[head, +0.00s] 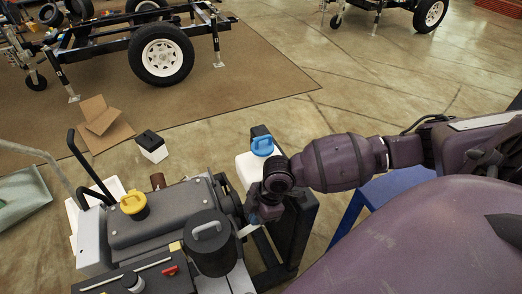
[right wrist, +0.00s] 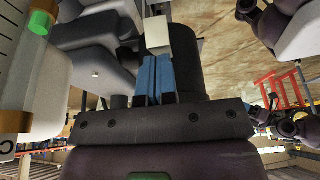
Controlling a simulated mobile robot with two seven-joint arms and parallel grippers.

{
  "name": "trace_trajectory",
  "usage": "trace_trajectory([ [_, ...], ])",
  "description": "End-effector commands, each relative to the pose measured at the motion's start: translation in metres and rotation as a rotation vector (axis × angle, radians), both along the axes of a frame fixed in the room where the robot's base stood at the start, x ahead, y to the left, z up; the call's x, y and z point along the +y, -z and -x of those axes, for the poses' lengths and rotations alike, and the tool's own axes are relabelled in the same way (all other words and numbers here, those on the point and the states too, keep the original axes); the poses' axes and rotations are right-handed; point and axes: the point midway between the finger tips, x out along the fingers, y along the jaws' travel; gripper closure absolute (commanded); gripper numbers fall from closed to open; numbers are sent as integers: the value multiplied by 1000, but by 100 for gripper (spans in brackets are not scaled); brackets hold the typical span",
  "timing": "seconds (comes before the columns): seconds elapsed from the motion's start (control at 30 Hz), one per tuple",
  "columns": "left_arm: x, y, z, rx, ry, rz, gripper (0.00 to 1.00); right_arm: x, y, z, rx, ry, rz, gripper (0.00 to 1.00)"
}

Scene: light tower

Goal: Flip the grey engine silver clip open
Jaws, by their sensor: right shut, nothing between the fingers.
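The grey engine (head: 165,215) stands in the lower left of the head view, with a yellow cap and a black cylinder (head: 209,252) on top. A small pale piece (head: 247,230), perhaps the silver clip, shows at its right side, by my right gripper (head: 257,216). In the right wrist view my right gripper's blue fingers (right wrist: 156,80) are together and empty. A pale flat tab (right wrist: 157,32) lies just beyond their tips; I cannot tell whether they touch it or how far the clip is open. My left gripper is not in view.
Cardboard (head: 101,117) and a white box with a black top (head: 151,147) lie on the floor.

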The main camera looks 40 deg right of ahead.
Motion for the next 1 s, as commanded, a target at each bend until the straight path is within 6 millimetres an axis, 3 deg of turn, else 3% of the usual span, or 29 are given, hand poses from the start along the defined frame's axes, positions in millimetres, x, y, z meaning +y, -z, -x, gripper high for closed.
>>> trace_trajectory([
  [0.23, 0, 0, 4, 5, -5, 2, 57, 2, -2, 0, -1, 0, 0, 100],
  [0.57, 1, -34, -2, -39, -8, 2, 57, 11, -48, 5, -12, 8, -1, 100],
  [1.0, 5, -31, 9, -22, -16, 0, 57, -21, -114, 15, -3, 10, 2, 100],
])
